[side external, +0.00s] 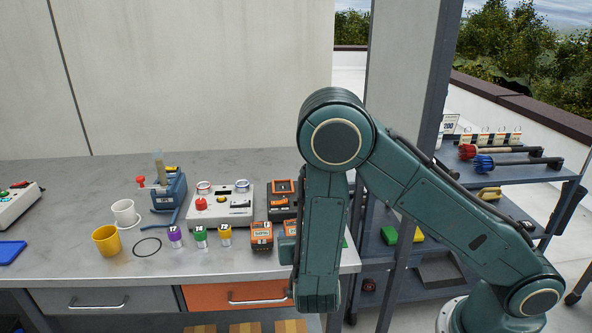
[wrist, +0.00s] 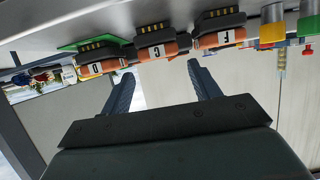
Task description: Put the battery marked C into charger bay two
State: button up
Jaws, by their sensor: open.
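In the wrist view, which looks upside down, three orange-and-dark batteries stand in a row along the top. The middle one is the battery marked C (wrist: 157,49); a battery marked F (wrist: 222,38) is to its right, and one whose mark reads like D or 0 (wrist: 98,66) is to its left. My gripper (wrist: 160,69) is open and empty, its fingers spread below the C battery and apart from it. In the side view my arm hides the gripper and part of the battery row. An orange-and-black unit (side external: 283,186), possibly the charger, stands behind the row; its bays are unclear.
A grey box with a red button (side external: 216,206) stands left of the orange-and-black unit. Small purple-, green- and yellow-topped cans (side external: 200,237) stand in front of it. The bench's front left is mostly clear.

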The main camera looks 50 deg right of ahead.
aim_at(294, 223)
jog(key=shift+x, duration=2.05)
jog(key=shift+x, duration=2.65)
jog(key=shift+a+f, duration=0.1)
jog(key=c, duration=1.1)
jog(key=shift+r, duration=0.25)
notch_tip(294, 223, up, 20)
jog(key=shift+f, duration=0.2)
